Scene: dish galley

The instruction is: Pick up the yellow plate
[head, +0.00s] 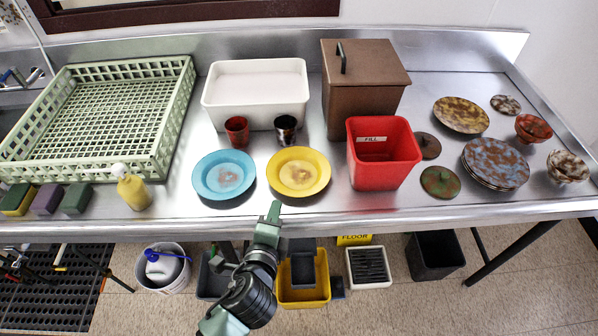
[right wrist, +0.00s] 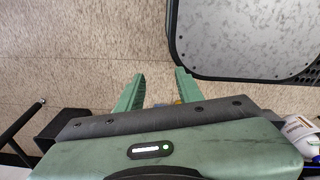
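The yellow plate (head: 298,188) lies on the steel counter near its front edge, with a reddish-brown smear in its middle. My left gripper (head: 274,208) is at the plate's front left rim in the head view, seen end-on from above. I cannot tell whether its fingers are apart or whether it touches the rim. The plate is almost wholly visible. My right gripper (right wrist: 160,76) shows in the right wrist view with its two green fingers apart and nothing between them, above the tiled floor.
A blue plate (head: 223,189) lies just left of the yellow one. A dark cup (head: 286,130) and a red cup (head: 237,131) stand behind. A red bin (head: 383,170) stands close on the right. A white tub (head: 256,84) and green rack (head: 178,128) are farther back and left.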

